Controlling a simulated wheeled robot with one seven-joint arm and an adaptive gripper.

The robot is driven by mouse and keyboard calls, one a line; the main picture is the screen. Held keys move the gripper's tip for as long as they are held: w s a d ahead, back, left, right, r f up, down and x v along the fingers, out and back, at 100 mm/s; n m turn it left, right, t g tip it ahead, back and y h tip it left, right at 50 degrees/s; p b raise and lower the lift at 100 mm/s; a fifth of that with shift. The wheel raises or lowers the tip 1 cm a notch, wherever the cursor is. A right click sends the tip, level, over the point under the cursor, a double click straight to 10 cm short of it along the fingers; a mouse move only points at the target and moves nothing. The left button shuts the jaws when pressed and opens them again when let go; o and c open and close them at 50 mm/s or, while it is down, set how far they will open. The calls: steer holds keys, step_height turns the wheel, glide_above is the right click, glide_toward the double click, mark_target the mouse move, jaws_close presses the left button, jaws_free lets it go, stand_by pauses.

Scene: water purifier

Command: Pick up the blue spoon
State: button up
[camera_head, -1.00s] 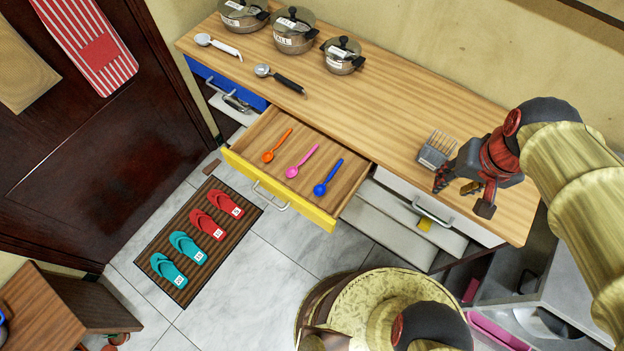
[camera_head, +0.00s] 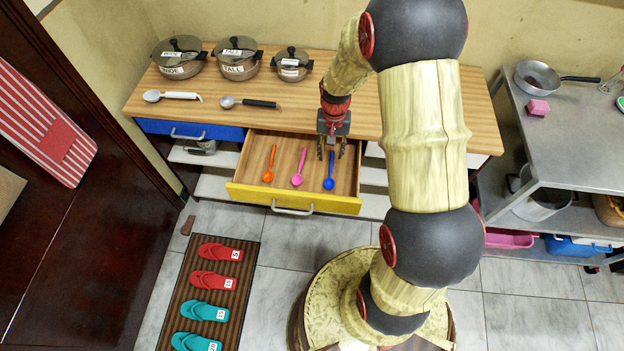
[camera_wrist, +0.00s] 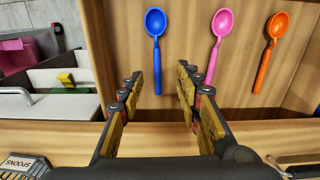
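The blue spoon (camera_head: 330,176) lies in the open yellow-fronted drawer (camera_head: 250,192), at the right of the row of spoons, bowl toward the drawer front. In the wrist view the blue spoon (camera_wrist: 156,50) shows beyond my fingertips, its handle pointing between them. My gripper (camera_head: 332,150) is over the drawer's back edge, above the handle end. In the wrist view my gripper (camera_wrist: 158,82) is open with nothing between its fingers. The fingers appear apart from the spoon.
A pink spoon (camera_head: 299,172) and an orange spoon (camera_head: 269,168) lie left of the blue one in the drawer. Pots (camera_head: 237,62) and two larger spoons stand on the counter (camera_head: 390,120). The drawer walls surround the spoons.

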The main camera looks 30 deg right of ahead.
mark_target(331, 165)
steer(key=shift+d+f, duration=0.2)
steer(key=shift+f, duration=0.15)
steer(key=shift+a+f+b, duration=0.1)
steer(key=shift+f+b, duration=0.4)
steer(key=shift+f, duration=0.35)
steer(key=f+b, duration=0.1)
steer(key=f, duration=0.1)
steer(key=f+b, duration=0.2)
steer(key=f, duration=0.1)
steer(key=shift+w+d+f, duration=0.25)
steer(key=shift+d+f, duration=0.05)
steer(key=shift+d, duration=0.05)
steer(key=shift+r, duration=0.1)
steer(key=shift+c, duration=1.2)
jaws_close()
